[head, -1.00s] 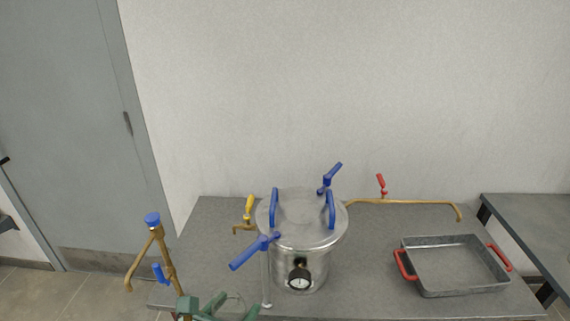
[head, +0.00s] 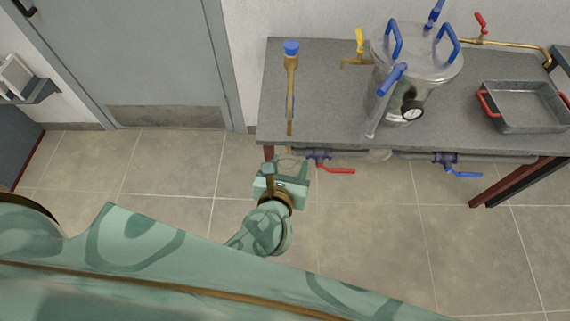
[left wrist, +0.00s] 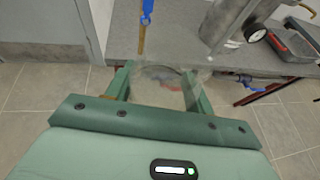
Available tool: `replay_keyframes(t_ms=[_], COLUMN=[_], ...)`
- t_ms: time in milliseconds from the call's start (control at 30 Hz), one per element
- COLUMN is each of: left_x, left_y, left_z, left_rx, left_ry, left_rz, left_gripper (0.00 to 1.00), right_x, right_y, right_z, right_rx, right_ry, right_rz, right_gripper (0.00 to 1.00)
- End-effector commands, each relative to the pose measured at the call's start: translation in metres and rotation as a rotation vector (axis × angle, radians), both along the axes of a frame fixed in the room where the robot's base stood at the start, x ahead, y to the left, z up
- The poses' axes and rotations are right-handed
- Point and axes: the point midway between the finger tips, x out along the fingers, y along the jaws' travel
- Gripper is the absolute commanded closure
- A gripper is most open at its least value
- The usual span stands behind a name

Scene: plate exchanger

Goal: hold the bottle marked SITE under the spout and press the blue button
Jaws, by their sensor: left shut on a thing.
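My left gripper (head: 287,166) is at the table's front edge, just in front of the brass spout pipe (head: 291,95). A clear, see-through vessel (left wrist: 160,82) is between its fingers in the left wrist view, and the gripper is shut on it. I take this to be the bottle, but no SITE marking is readable. The pipe has a round blue cap on top, seemingly the blue button (head: 291,47), and a blue lever lower down. The cap is well above the gripper. I cannot tell whether the bottle's mouth is under the spout's outlet. My right gripper is not in view.
The grey table (head: 335,85) carries a steel pot (head: 415,60) with blue handles and a gauge, a yellow-handled tap (head: 359,45) and a grey tray (head: 522,105) with red handles. Red and blue valve levers (head: 341,171) stick out below its front edge. The floor in front is clear.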

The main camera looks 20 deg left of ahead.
Motion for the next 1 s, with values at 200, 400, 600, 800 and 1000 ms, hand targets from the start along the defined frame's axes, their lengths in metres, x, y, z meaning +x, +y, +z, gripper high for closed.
replay_keyframes(t_ms=[200, 400, 600, 800, 1000], left_x=[0.029, 0.056, 0.076, 0.084, 0.085], left_y=[0.010, 0.018, 0.023, 0.026, 0.026], left_z=[0.001, 0.000, 0.000, 0.000, 0.001], left_rx=[0.003, 0.002, 0.002, 0.002, 0.002], left_ry=[-0.003, -0.002, -0.001, 0.000, 0.000], left_rz=[0.001, 0.001, 0.001, 0.001, 0.001], left_gripper=[0.70, 0.70, 0.70, 0.70, 0.70], right_x=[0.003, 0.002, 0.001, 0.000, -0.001], right_y=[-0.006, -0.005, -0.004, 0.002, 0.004], right_z=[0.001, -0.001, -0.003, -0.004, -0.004], right_rx=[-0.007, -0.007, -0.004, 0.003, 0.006], right_ry=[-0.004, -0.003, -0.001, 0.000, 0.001], right_rz=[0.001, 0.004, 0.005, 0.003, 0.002], right_gripper=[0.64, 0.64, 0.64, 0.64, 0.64])
